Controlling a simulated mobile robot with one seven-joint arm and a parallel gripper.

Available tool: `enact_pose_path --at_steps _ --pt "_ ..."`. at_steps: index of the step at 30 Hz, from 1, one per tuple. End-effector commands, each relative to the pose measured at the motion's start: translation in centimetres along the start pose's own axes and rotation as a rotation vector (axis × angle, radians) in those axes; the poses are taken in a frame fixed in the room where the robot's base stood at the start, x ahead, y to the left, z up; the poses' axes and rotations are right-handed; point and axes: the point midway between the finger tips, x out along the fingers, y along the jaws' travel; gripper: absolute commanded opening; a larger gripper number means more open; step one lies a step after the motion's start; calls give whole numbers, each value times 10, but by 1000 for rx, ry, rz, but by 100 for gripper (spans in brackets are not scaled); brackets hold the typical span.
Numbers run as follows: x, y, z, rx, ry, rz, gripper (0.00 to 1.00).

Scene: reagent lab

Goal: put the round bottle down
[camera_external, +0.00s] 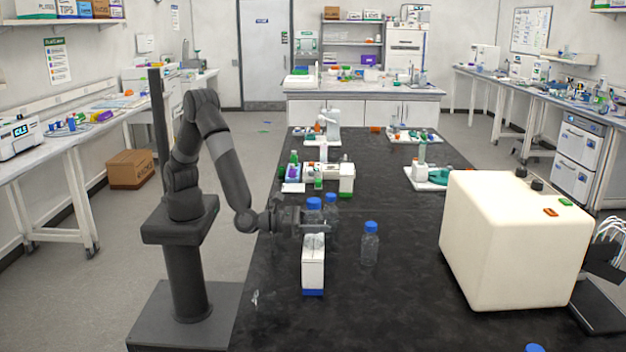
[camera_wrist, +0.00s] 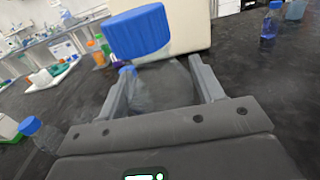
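The round bottle is clear with a blue cap (camera_external: 314,203). It sits between the fingers of my gripper (camera_external: 315,224), above the left part of the black bench. In the wrist view its large blue cap (camera_wrist: 138,33) fills the upper middle, and its clear body (camera_wrist: 170,84) spans the gap between both fingers. My gripper (camera_wrist: 163,90) appears shut on it. The bottle's lower end is hidden behind the gripper and a white box, so I cannot tell whether it touches the bench.
A white box with a blue base (camera_external: 313,265) stands just in front. A similar bottle (camera_external: 331,231) stands close behind the held one, another (camera_external: 370,245) to the right. A large cream machine (camera_external: 510,240) fills the right side. Bare black bench (camera_external: 400,290) lies between.

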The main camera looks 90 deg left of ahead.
Motion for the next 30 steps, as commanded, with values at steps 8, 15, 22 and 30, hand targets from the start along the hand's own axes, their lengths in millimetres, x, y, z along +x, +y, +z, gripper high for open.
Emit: enact_pose_path --at_steps 8,15,22,30 --pt "0 0 0 0 0 0 74" --pt "-7 0 4 -1 0 -1 74" --pt "-52 -1 4 0 1 -4 74" --pt "-103 -1 3 -1 0 -2 74"
